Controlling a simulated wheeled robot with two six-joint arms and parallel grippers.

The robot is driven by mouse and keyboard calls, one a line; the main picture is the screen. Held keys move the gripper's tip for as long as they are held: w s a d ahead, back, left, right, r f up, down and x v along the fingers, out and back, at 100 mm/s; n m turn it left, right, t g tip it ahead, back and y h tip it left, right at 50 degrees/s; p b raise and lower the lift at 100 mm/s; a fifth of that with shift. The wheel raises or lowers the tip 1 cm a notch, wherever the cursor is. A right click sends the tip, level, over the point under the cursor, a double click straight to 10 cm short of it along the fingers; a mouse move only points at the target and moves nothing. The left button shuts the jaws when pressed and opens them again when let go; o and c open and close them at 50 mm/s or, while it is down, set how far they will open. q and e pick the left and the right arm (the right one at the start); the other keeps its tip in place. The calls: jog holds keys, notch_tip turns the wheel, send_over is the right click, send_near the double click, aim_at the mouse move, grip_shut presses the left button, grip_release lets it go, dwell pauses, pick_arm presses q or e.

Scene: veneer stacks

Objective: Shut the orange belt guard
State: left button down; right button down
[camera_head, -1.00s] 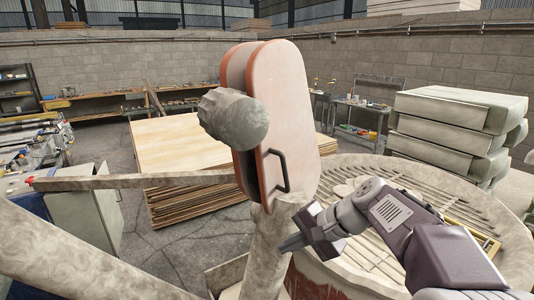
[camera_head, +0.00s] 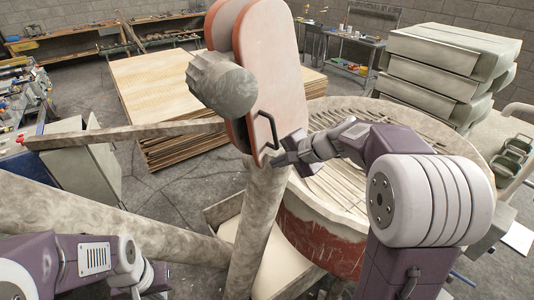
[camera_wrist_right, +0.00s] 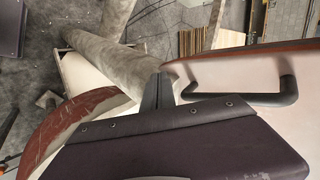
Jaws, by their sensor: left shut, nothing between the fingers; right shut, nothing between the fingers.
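The orange belt guard (camera_head: 275,65) is a tall rounded cover with a pale face and orange rim. It stands slightly apart from a matching back part (camera_head: 222,25), with a narrow gap between them. Its black bar handle (camera_head: 268,131) is at its lower right and also shows in the right wrist view (camera_wrist_right: 290,92). My right gripper (camera_head: 277,160) is shut and empty at the guard's lower edge, just below the handle; I cannot tell whether it touches. In the wrist view its fingers (camera_wrist_right: 158,92) are left of the handle. My left gripper (camera_head: 148,288) is shut and empty at the bottom left.
A grey motor-like cylinder (camera_head: 222,84) sits at the guard's left. A post (camera_head: 256,215) stands below it. A round slatted drum (camera_head: 322,240) is right of the post. A long bar (camera_head: 130,132) reaches left.

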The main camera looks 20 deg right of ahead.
aim_at(260, 159)
jog(key=w+a+p, duration=0.2)
jog(key=w, duration=0.1)
jog(key=shift+f, duration=0.1)
jog(key=shift+w+a+f, duration=0.2)
jog(key=shift+w, duration=0.15)
jog(key=shift+s, duration=0.1)
jog(key=shift+w+a, duration=0.15)
jog(key=shift+w, duration=0.05)
jog(key=w+a, duration=0.1)
jog(key=w+a+m+h, duration=0.1)
jog(key=w, duration=0.1)
jog(key=w+a+m+t, duration=0.1)
jog(key=shift+w+a+f+h, duration=0.15)
jog(key=shift+w+h, duration=0.15)
